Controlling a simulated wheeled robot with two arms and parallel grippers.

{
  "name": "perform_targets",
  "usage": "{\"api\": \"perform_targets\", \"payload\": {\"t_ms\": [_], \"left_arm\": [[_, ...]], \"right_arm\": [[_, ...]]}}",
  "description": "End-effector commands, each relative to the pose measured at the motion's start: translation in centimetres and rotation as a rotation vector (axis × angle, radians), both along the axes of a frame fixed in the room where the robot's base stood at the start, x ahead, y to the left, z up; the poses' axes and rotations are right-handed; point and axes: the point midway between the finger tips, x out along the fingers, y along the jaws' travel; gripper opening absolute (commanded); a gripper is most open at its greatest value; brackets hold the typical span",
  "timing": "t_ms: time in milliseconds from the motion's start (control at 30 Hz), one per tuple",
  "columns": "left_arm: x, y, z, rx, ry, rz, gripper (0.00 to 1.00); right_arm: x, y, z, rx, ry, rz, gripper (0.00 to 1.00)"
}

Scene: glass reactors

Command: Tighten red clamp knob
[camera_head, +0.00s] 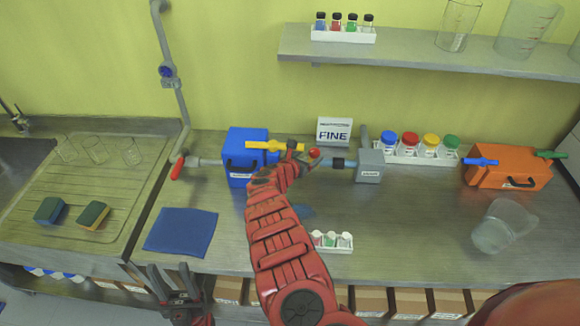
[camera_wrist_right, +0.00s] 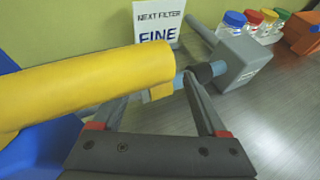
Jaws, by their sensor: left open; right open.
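The red knob does not show there and may be hidden behind the handle. My left gripper (camera_head: 176,284) is open and empty, low in front of the counter.
The yellow handle sits on the blue box's top right. A "FINE" sign (camera_head: 335,131) stands behind. Several capped jars, an orange box (camera_head: 508,171) and a clear beaker (camera_head: 503,226) are at right. A blue cloth (camera_head: 181,231) lies front left.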

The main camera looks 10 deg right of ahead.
Motion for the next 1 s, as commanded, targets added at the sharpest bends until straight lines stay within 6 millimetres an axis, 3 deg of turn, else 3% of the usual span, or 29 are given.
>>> {"api": "perform_targets", "payload": {"t_ms": [600,800,1000], "left_arm": [[0.0,0.0,0.4,0.0,0.0,0.0,0.5],[0.0,0.0,3.1,0.0,0.0,0.0,0.5],[0.0,0.0,4.2,0.0,0.0,0.0,0.5]], "right_arm": [[-6.6,5.9,3.6,0.005,-0.002,0.004,0.76],[-9.2,7.8,5.7,0.0,0.002,0.002,0.76],[-10.3,8.7,5.9,0.001,-0.001,0.0,0.76]]}}
